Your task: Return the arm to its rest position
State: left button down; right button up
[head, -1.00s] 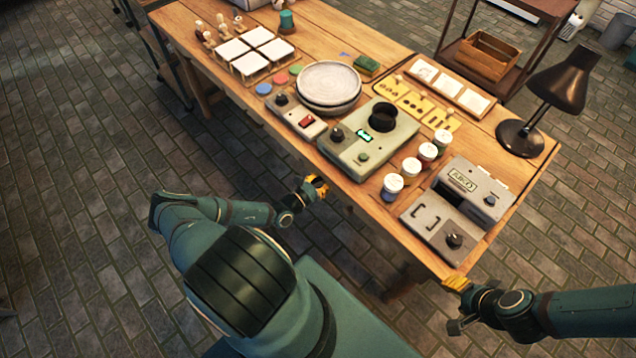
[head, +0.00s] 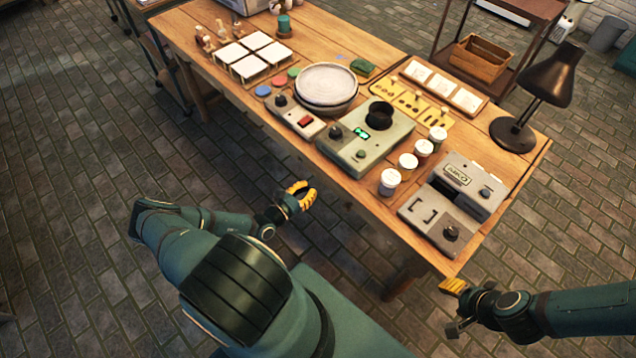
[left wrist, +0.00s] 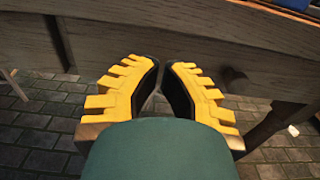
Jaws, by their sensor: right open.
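My left gripper (head: 304,192) has yellow fingers and hangs empty in front of the table's near edge, below the tabletop. In the left wrist view its fingertips (left wrist: 164,68) have a narrow gap between them and hold nothing; the dark wooden side of the table is behind them. My right gripper (head: 455,287) is open and empty, just off the near right corner of the table. Its fingers are small and seen from above.
The wooden table (head: 225,95) holds a pale plate (head: 326,82), a grey-green device (head: 365,145), several paint jars (head: 390,180), a grey machine (head: 458,200) and a black lamp (head: 550,85). White tiles (head: 247,55) lie at the back left. Floor in front is clear.

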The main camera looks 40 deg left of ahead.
pick_arm(q)
jog(key=s, duration=0.6)
jog(key=shift+s+a+f, duration=0.15)
jog(key=shift+a, duration=0.25)
pick_arm(e)
jog(key=shift+w+a, duration=0.15)
jog(key=shift+w, duration=0.15)
pick_arm(q)
jog(key=w+d+r+m+g+h, duration=0.25)
jog(key=d+m+g+h, duration=0.65)
jog(key=d, duration=0.9)
jog(key=s+d+m+g+y+b, duration=0.15)
jog(key=s+d+m+g, duration=0.35)
jog(key=d+m+g, duration=0.6)
notch_tip(320, 180, up, 9)
jog(key=w+d+m+t+y+b, duration=0.1)
jog(key=w+m+t+y+b, duration=0.1)
jog(key=m, duration=1.1)
jog(key=w+t+y, duration=0.1)
jog(key=t+y, duration=0.1)
jog(key=y, duration=0.1)
jog(key=shift+d+r, duration=0.2)
jog(key=shift+d, duration=0.05)
pick_arm(e)
jog(key=f, duration=0.3)
jog(key=shift+s+a+f, duration=0.1)
jog(key=shift+s+f, duration=0.2)
jog(key=shift+s, duration=0.05)
